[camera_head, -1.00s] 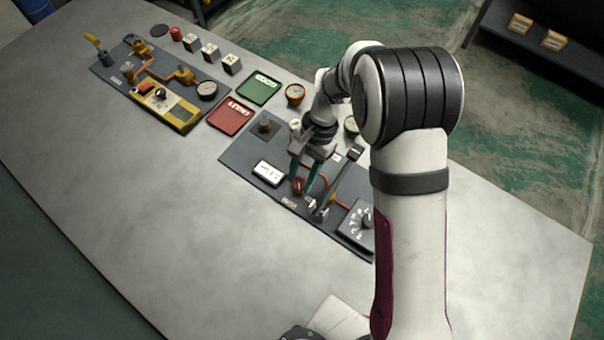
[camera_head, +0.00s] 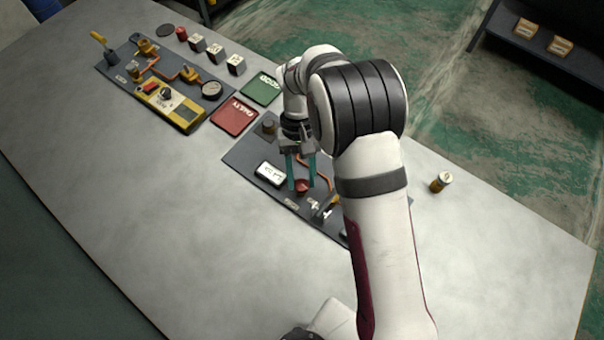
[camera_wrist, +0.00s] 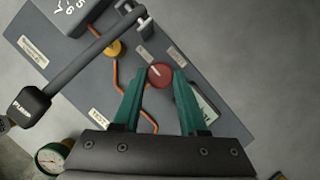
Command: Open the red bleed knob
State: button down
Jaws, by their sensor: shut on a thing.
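The red bleed knob (camera_wrist: 160,75) is a round red cap on the dark grey panel (camera_wrist: 75,70). In the wrist view it sits between the two green fingertips of my gripper (camera_wrist: 161,72). In the head view the knob (camera_head: 302,186) shows low between the fingers of my gripper (camera_head: 301,180), near the front of the panel. My gripper is shut on the knob, one finger on each side. How far the knob is turned cannot be told.
Orange tubing (camera_wrist: 118,80) runs beside my left finger. A yellow panel (camera_head: 172,105) stands further left. The front of the table (camera_head: 180,220) is clear.

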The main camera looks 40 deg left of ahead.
jog(key=shift+n, duration=0.4)
jog(key=shift+c, duration=2.2)
grip_release()
jog(key=v, duration=1.5)
jog(key=shift+a+r, duration=0.25)
jog(key=shift+r, duration=0.15)
jog(key=shift+s, duration=0.1)
